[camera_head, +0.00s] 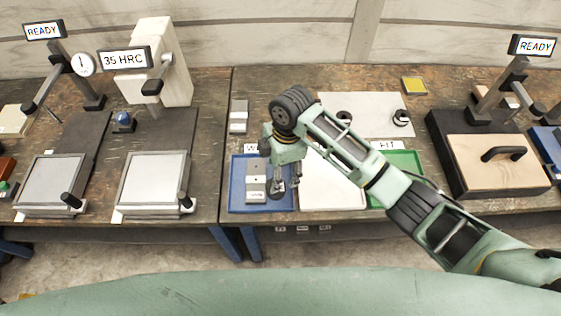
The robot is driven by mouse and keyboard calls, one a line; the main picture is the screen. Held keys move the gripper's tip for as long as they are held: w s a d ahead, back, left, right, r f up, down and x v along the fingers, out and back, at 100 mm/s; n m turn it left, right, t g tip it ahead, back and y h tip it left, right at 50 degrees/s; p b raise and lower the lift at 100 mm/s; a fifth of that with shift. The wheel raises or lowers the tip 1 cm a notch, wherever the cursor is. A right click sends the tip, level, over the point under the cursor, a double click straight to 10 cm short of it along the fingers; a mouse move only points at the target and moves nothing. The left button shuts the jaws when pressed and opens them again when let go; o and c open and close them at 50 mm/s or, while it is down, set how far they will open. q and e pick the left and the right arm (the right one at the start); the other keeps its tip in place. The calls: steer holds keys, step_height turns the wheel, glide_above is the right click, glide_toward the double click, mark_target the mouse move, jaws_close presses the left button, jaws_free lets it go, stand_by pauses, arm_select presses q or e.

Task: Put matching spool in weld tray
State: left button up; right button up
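The blue weld tray (240,203), its label partly hidden, lies on the bench left of centre. A grey metal block (256,178) lies in it. My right gripper (285,187) points down over the tray's right side, beside the block. Its fingers look apart, with nothing visible between them. Two small dark round items, which look like spools, sit at the back on a pale sheet: one (344,116) is partly behind my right arm, the other (401,117) stands farther right. My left gripper is not in view.
A green tray (408,160) labelled FIT lies right of a white board (330,197), partly under my arm. Another metal block (238,116) lies behind the blue tray. Test stands (155,183) fill the left bench. A wooden-topped box (492,163) with a black handle stands right.

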steer(key=r, duration=0.3)
steer(key=r+b, duration=0.1)
steer(key=r, duration=0.1)
steer(key=shift+w+d+r, duration=0.1)
steer(key=shift+d, duration=0.2)
